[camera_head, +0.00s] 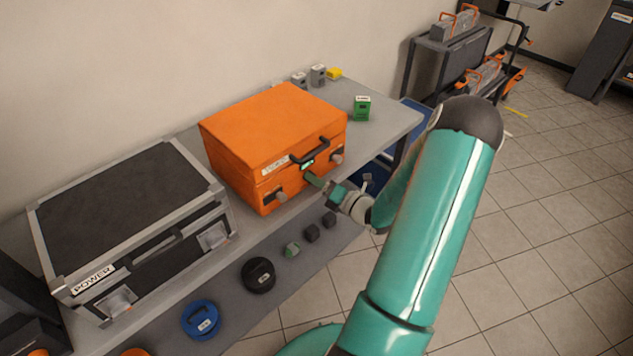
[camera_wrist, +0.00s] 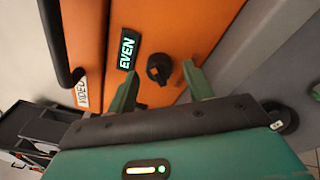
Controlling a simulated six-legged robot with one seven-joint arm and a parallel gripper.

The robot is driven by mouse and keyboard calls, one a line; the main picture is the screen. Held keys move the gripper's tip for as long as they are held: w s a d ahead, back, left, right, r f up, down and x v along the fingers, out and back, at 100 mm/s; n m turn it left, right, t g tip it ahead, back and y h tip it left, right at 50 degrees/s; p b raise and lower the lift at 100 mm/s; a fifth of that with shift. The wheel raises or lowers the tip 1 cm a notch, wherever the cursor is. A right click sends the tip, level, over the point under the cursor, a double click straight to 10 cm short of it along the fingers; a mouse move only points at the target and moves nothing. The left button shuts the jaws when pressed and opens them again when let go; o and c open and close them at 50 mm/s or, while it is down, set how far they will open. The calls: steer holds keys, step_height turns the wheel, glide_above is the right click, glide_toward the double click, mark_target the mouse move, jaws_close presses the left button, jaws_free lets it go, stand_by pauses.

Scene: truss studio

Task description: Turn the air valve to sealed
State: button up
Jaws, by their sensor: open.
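The orange case (camera_head: 268,135) stands shut on the grey table, with a black handle on its front. A small black round knob (camera_wrist: 160,68), which looks like the air valve, sits on the case front in the wrist view. Beside it a lit label (camera_wrist: 127,49) reads EVEN; it also shows in the head view (camera_head: 308,166). My gripper (camera_wrist: 159,72) is open, one finger on each side of the knob. Whether the fingers touch the knob cannot be told. In the head view my gripper (camera_head: 319,182) is at the case front, and the knob is hidden.
A grey-black case (camera_head: 125,215) labelled POWER stands left of the orange case. A green box (camera_head: 362,108) and small grey and yellow items are behind. A black disc (camera_head: 258,275), a blue disc (camera_head: 201,319) and small blocks lie in front.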

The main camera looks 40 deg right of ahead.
steer(key=shift+w, duration=0.25)
steer(key=shift+c, duration=0.4)
steer(key=c, duration=0.9)
